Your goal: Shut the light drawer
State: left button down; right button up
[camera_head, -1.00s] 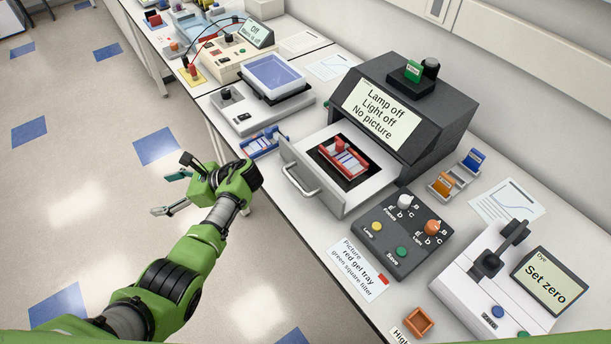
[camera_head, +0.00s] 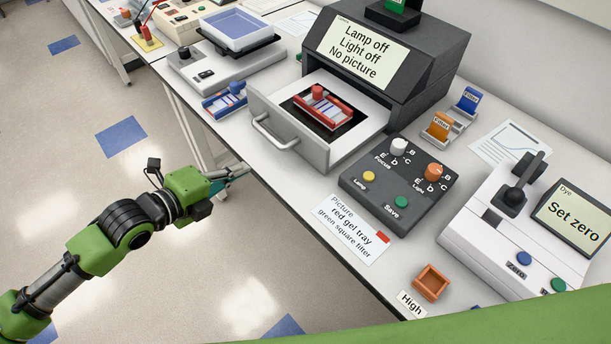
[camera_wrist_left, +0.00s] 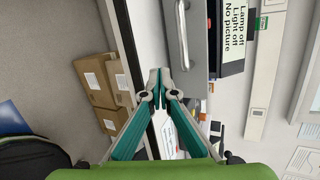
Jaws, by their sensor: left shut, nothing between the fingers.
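The light drawer (camera_head: 318,151) is pulled out of the dark grey imaging box (camera_head: 414,62), with a bar handle (camera_head: 272,134) on its front. A red gel tray (camera_head: 323,106) lies on the black plate inside it. My left gripper (camera_head: 243,170) is shut and empty, off the bench's front edge, to the left of and below the drawer front in the head view. It does not touch the drawer. In the left wrist view the closed fingertips (camera_wrist_left: 159,73) show just left of the handle (camera_wrist_left: 180,32). My right gripper is not in view.
A control box (camera_head: 396,182) with knobs and buttons stands right of the drawer. A blue gel tray (camera_head: 225,100) lies left of it. A label card (camera_head: 349,229) and a small orange tray (camera_head: 431,282) lie nearer the front. Cardboard boxes (camera_wrist_left: 92,78) stand under the bench.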

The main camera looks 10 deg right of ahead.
pick_arm(q)
jog(key=s+d+r+g+h, duration=0.1)
jog(key=s+d+r+h, duration=0.2)
jog(key=s, duration=0.4)
jog(key=p, duration=0.4)
send_near(316, 158)
jog(key=x, duration=0.6)
jog(key=shift+w+d, duration=0.15)
jog(key=shift+d, duration=0.1)
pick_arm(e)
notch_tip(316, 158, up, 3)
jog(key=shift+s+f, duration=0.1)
